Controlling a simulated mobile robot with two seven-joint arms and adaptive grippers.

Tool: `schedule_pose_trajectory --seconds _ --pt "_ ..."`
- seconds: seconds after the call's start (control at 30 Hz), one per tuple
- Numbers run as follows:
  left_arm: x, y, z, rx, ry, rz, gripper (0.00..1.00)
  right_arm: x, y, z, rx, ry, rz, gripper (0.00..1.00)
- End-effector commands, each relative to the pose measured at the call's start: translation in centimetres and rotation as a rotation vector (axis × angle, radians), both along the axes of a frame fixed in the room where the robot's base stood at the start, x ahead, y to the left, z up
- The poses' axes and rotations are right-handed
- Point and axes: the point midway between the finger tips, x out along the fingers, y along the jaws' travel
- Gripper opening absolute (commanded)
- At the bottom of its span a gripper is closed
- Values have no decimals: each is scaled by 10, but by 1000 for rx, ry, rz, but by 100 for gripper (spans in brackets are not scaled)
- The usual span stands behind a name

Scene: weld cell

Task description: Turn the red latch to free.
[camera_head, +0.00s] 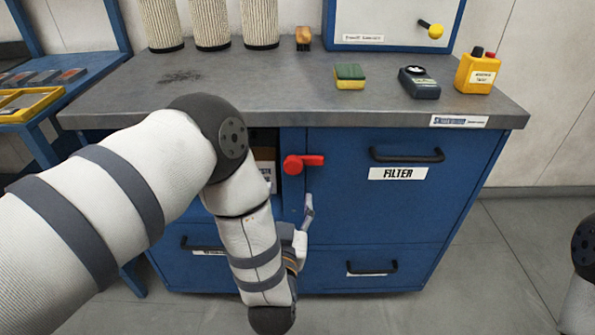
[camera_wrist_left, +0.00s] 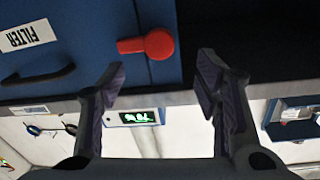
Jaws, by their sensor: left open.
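The red latch (camera_head: 303,163) sits on the front of the blue cabinet, just left of the FILTER drawer. Its bar points right, roughly level, from its round end. In the left wrist view the latch (camera_wrist_left: 150,45) shows ahead of the fingers, its round end near the gap between them. My left gripper (camera_head: 304,214) is below the latch in the head view, apart from it and partly hidden by my arm. In the left wrist view the gripper (camera_wrist_left: 162,78) is open with nothing between its fingers. My right gripper is out of view.
The FILTER drawer handle (camera_head: 406,155) juts out right of the latch. A dark opening with a box (camera_head: 265,166) lies left of it. The worktop (camera_head: 300,100) above holds a sponge (camera_head: 349,76), a meter (camera_head: 419,82) and a yellow device (camera_head: 477,73).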

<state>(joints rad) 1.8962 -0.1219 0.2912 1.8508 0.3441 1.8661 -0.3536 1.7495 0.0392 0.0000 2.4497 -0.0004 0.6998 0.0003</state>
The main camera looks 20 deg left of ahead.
Motion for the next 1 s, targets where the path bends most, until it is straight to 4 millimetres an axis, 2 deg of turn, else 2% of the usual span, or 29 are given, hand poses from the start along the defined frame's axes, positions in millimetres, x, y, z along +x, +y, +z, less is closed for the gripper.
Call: schedule_pose_trajectory --seconds 0.2,0.33,0.5,0.73,0.9,1.0 --pt "55 12 -4 -2 3 3 57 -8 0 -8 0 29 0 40" --pt "78 17 -4 -1 3 1 57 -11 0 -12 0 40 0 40" --pt "92 19 -2 -1 4 0 57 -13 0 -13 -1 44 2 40" --pt "93 19 -1 -1 3 -1 57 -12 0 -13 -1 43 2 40" --pt "92 19 -1 -1 3 -1 19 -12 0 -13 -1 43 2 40" --pt "92 19 -1 -1 3 -1 0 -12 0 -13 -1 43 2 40"
